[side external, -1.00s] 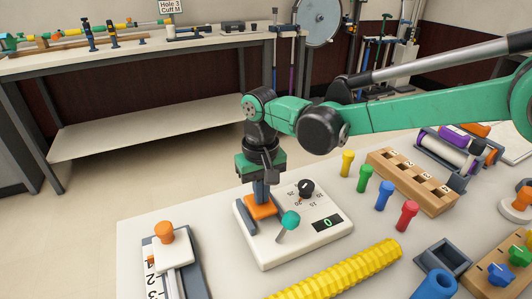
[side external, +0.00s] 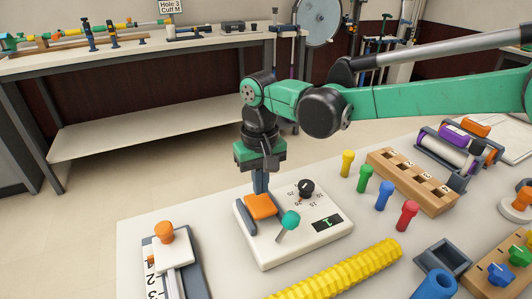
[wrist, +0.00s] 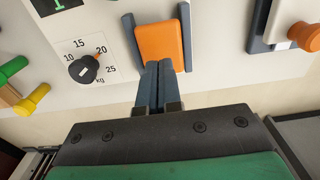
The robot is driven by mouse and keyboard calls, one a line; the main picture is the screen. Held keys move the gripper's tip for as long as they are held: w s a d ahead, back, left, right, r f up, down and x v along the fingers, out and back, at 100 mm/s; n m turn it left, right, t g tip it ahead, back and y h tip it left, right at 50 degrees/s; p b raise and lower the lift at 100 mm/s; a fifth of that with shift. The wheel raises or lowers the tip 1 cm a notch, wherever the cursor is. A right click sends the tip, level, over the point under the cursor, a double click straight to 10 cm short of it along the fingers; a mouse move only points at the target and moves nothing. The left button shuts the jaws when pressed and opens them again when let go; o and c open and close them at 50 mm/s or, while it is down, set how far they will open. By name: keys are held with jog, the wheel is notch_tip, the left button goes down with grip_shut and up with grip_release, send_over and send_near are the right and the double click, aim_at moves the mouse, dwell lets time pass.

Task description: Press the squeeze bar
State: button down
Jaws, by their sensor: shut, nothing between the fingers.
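The squeeze bar (side external: 260,207) looks to be the orange pad on the white device (side external: 310,238), between dark side rails. The orange pad also shows in the wrist view (wrist: 160,40). My gripper (side external: 261,191) points down at the pad's back edge, with its fingers together and nothing between them. In the wrist view the closed fingertips (wrist: 158,64) overlap the pad's near edge. A small gap or light contact cannot be told apart. The device's display (side external: 327,223) shows a green digit that looks like 1.
A black dial (side external: 306,188) and a teal-knobbed lever (side external: 289,221) sit close beside the pad. An orange-knobbed slider (side external: 165,233) stands to the left. Coloured pegs (side external: 365,177) and a yellow ridged bar (side external: 340,272) lie to the right and in front.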

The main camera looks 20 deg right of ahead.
aim_at(262, 202)
notch_tip(262, 202, up, 10)
dwell(0.3)
jog(key=shift+d, duration=0.1)
jog(key=s+d+f+t, duration=0.2)
jog(key=s+d+t, duration=0.1)
jog(key=s+d, duration=0.3)
jog(key=s+d+f+t, duration=0.3)
jog(key=s+d, duration=0.3)
jog(key=d, duration=0.5)
jog(key=shift+d+t, duration=0.3)
jog(key=shift+t, duration=0.3)
jog(key=shift+r, duration=0.1)
dwell(0.3)
